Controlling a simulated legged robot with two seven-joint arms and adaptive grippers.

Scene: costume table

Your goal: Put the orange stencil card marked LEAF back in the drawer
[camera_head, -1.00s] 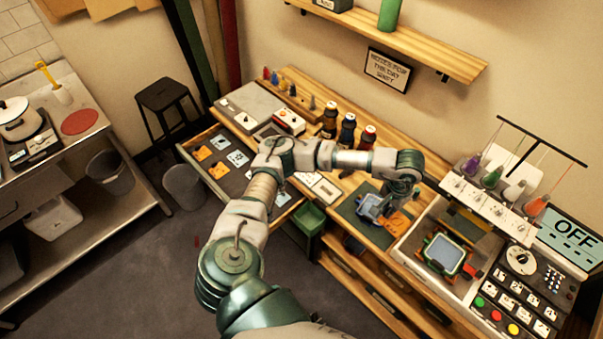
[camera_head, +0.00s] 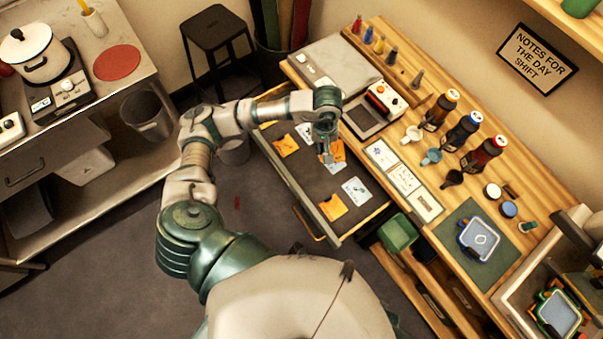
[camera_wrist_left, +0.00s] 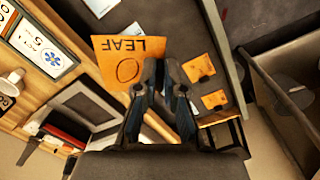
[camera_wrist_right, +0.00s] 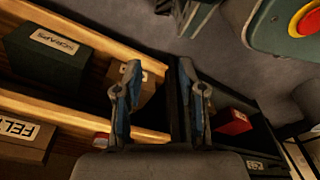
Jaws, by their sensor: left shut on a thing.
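The orange LEAF stencil card (camera_wrist_left: 114,50) is in my left gripper (camera_wrist_left: 160,75), whose fingers are closed at the card's edge. In the head view my left gripper (camera_head: 326,156) points down over the open drawer (camera_head: 312,188), and a part of the orange card (camera_head: 339,150) shows beside it. The card appears to be above the drawer floor; the exact gap cannot be told. In the drawer lie other orange cards (camera_head: 286,145) (camera_head: 333,208) and pale blue cards (camera_head: 356,190). My right gripper (camera_wrist_right: 162,95) is open and empty in its wrist view, and out of the head view.
The wooden table (camera_head: 405,82) beside the drawer bears bottles (camera_head: 461,133), a card panel (camera_head: 402,179) and a blue hoop (camera_head: 479,240) on a green mat. A green bin (camera_head: 398,233) stands near the drawer's right end. Dark drawer floor is bare between cards.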

